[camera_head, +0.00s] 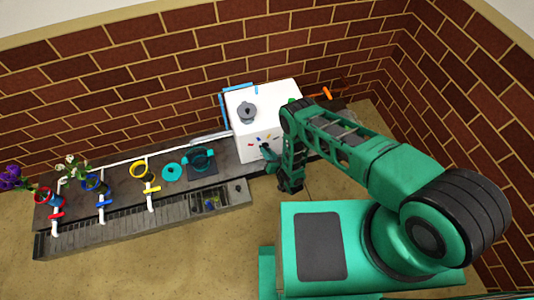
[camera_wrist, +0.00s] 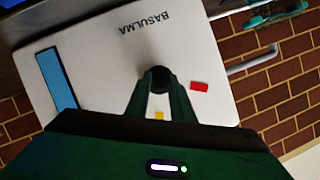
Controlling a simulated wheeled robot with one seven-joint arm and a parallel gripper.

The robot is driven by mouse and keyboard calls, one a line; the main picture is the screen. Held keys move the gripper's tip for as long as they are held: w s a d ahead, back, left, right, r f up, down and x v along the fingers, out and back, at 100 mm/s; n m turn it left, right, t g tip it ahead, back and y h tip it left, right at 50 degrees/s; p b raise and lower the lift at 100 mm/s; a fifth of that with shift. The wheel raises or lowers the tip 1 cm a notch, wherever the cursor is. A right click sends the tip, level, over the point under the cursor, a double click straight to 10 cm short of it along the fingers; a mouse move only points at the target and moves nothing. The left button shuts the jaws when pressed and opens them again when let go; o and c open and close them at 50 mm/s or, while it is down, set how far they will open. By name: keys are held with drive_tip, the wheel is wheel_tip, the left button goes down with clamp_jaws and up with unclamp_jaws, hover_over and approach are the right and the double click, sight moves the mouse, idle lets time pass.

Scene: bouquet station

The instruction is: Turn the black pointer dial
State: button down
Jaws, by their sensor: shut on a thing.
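The white box (camera_head: 250,127) stands at the right end of the bench. In the wrist view its white face (camera_wrist: 95,75) fills the middle, with upside-down lettering "BASULMA". The black dial (camera_wrist: 158,76) sits on this face, between the fingertips of my gripper (camera_wrist: 161,82). My gripper is shut on the dial. A red patch (camera_wrist: 200,86) lies right of the dial, and a yellow patch (camera_wrist: 159,115) shows between the fingers. The dial's pointer direction is hidden by the fingers. In the head view my gripper (camera_head: 270,160) is at the box's front face, where small coloured marks show.
A grey knobbed piece (camera_head: 247,112) sits on top of the box. Left along the bench are a teal container (camera_head: 202,160), a teal disc (camera_head: 172,172), and yellow (camera_head: 142,170), blue and red rings by white pipes. Flowers stand at the far left. Brick walls close the back and right.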

drive_tip(key=shift+d+f+m+y, duration=0.15)
drive_tip(key=shift+m+y, duration=0.35)
drive_tip(key=shift+m, duration=0.35)
drive_tip(key=shift+d+m+y, duration=0.1)
drive_tip(key=shift+m+y, duration=0.4)
drive_tip(key=shift+m, duration=0.35)
drive_tip(key=shift+d, duration=0.1)
drive_tip(key=c, duration=1.5)
unclamp_jaws()
drive_tip(key=shift+c, duration=0.2)
drive_tip(key=v, duration=1)
drive_tip(key=shift+s+d, duration=0.25)
drive_tip(key=shift+s, duration=0.05)
drive_tip(key=shift+f, duration=0.1)
